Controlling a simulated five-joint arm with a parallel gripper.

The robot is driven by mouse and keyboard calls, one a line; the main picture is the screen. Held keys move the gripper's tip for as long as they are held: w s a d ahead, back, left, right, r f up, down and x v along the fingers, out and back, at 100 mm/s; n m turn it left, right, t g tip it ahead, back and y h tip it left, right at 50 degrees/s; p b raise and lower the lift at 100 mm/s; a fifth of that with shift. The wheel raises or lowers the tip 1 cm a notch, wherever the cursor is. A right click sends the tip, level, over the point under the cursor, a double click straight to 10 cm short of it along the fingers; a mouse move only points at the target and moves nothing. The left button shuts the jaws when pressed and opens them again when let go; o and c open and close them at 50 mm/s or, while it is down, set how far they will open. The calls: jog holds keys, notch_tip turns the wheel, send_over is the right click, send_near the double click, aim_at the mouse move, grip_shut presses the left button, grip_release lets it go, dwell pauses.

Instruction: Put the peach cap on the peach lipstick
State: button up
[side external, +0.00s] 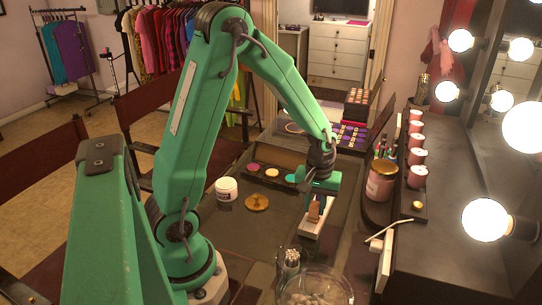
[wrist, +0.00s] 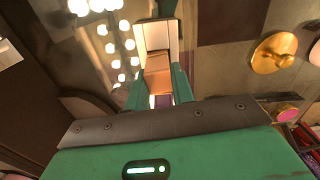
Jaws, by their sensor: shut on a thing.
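My gripper (side external: 322,196) reaches down over a small white stand (side external: 311,231) on the table. Its green fingers, seen in the wrist view (wrist: 158,72), are shut on a peach-brown piece, the peach cap (wrist: 157,80). In the side external view the peach cap (side external: 314,211) shows at the fingers, just above or against the stand. The white stand also extends beyond the fingers in the wrist view (wrist: 155,36). I cannot make out the peach lipstick apart from the cap, nor whether the two touch.
A white jar (side external: 226,190) and a gold round object (side external: 257,202) stand to the left. A large pink jar (side external: 381,183) stands to the right. A cup of brushes (side external: 289,262) and a glass bowl (side external: 315,288) are in front. Lit bulbs (side external: 485,220) line the mirror.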

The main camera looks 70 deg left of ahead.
aim_at(315, 203)
jog(key=shift+f, duration=0.15)
jog(key=o, duration=1)
jog(key=shift+r, duration=3.9)
